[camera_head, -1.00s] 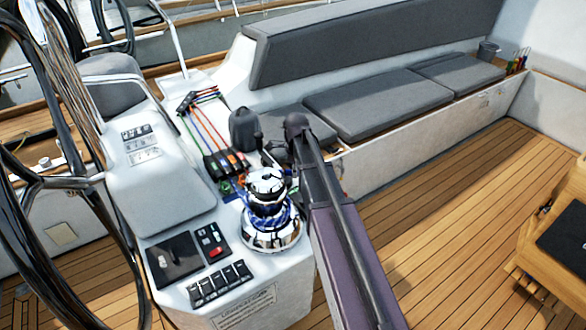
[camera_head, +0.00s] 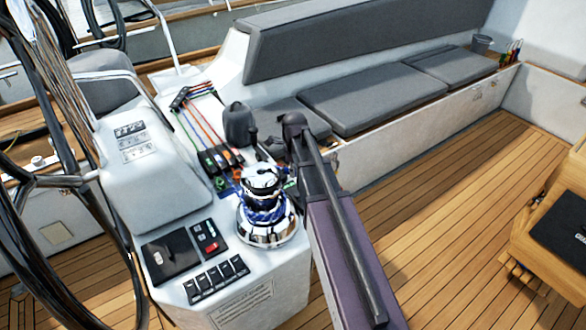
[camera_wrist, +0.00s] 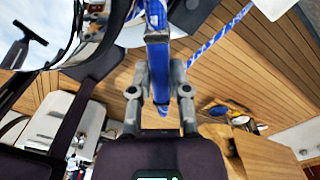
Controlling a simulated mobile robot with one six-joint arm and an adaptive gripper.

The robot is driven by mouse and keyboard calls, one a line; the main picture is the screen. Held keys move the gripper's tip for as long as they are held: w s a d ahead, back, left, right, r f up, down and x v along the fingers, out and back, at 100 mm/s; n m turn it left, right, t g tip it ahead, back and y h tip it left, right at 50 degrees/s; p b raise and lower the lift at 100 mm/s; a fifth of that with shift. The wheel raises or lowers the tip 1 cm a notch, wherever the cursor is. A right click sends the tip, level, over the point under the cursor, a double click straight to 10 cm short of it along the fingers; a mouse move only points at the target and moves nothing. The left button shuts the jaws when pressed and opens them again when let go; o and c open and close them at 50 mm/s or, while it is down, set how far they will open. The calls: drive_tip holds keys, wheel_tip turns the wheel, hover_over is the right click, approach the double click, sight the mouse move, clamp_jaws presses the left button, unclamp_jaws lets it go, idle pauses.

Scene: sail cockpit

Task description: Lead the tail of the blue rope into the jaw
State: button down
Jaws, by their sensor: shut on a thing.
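The chrome winch (camera_head: 266,231) stands on the white console in the head view, with the blue rope (camera_head: 266,214) wrapped around its drum. The jaw at the winch top (camera_head: 263,180) is too small to make out clearly. In the wrist view, my gripper (camera_wrist: 158,45) is shut on the blue rope (camera_wrist: 157,12). A blue length hangs below the fingers, and a blue-and-white speckled length (camera_wrist: 218,42) runs to the upper right. Part of the chrome winch (camera_wrist: 100,22) shows at the upper left. In the head view my arm hides the fingers.
Rope clutches (camera_head: 217,160) with coloured lines lie behind the winch. A switch panel (camera_head: 216,278) is in front of it. The black steering wheel (camera_head: 75,195) is at the left. Grey bench cushions (camera_head: 372,100) run along the back. The teak floor (camera_head: 440,190) at the right is mostly clear.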

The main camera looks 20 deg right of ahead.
drive_tip(key=s+m, duration=0.2)
drive_tip(key=shift+s+m, duration=0.25)
drive_tip(key=shift+m, duration=0.15)
drive_tip(key=shift+s+a, duration=0.1)
idle(0.4)
drive_tip(key=shift+s+a+m, duration=0.15)
drive_tip(key=shift+s+m, duration=0.4)
drive_tip(key=shift+m, duration=0.05)
drive_tip(key=shift+s+a+m, duration=0.15)
drive_tip(key=shift+s+m, duration=0.4)
drive_tip(key=shift+m, duration=0.05)
drive_tip(key=c, duration=0.5)
unclamp_jaws()
drive_tip(key=shift+w, duration=0.1)
drive_tip(key=o, duration=0.5)
